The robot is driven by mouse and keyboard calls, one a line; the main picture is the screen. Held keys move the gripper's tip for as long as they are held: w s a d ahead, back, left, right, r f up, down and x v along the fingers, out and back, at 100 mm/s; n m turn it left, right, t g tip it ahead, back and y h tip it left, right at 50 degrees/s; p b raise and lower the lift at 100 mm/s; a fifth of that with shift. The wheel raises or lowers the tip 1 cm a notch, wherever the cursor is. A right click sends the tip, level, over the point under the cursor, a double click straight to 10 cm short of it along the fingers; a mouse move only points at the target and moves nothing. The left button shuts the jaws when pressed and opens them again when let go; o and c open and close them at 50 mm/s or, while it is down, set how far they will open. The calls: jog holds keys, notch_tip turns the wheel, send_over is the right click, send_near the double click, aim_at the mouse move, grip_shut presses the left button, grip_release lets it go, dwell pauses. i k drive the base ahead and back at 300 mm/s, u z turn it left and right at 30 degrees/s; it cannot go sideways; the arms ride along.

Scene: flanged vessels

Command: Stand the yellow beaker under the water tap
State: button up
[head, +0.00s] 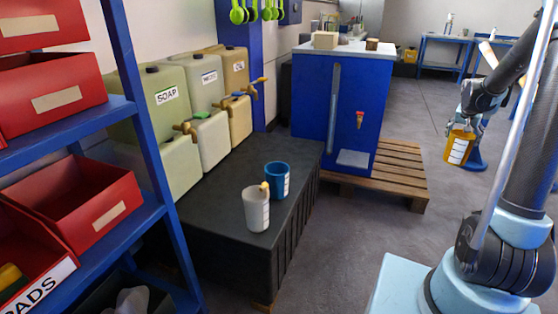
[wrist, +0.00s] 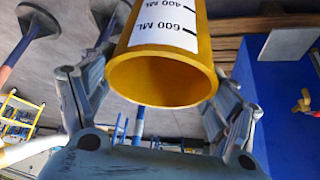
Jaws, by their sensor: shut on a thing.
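The yellow beaker (head: 458,148) has a white scale label. My gripper (head: 466,123) is shut on it and holds it in the air at the right of the head view. In the wrist view the beaker (wrist: 162,84) is between the two fingers, its open rim facing the camera. A blue tank (head: 318,100) stands at the back centre. Its tap (head: 360,119) has a red-orange handle, and a pale plate (head: 353,158) lies below it. The tap also shows in the wrist view (wrist: 303,101). No label naming it water is legible. The beaker is apart from the tank and tap.
A grey-white beaker (head: 257,208) and a blue beaker (head: 277,180) stand on a dark bench (head: 225,180). Canisters with taps, one labelled SOAP (head: 166,95), line the wall. A pallet (head: 395,170) is under the tank. Shelves with red bins (head: 85,200) are left. Floor (head: 340,250) is clear.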

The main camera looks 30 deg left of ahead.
aim_at(236, 166)
jog(key=u, duration=0.1)
jog(key=i, duration=0.65)
jog(key=u, duration=2.15)
